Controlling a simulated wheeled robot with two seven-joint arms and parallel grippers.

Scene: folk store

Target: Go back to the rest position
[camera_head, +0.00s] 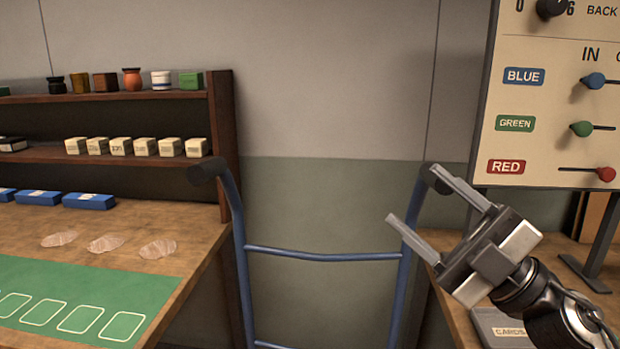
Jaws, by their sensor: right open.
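My right gripper (412,202) is in the lower right of the head view. Its two fingers are spread apart with nothing between them, and they point up and to the left. It is in front of the right handle post of a blue hand-truck frame (320,256); whether they touch I cannot tell. My left gripper is not in view.
A wooden counter (195,222) with a green card mat (95,295) and blue boxes (90,201) is at left, below a shelf (110,96). A panel (545,110) with coloured knobs stands at right, above a grey cards box (497,328). The upper middle shows bare wall.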

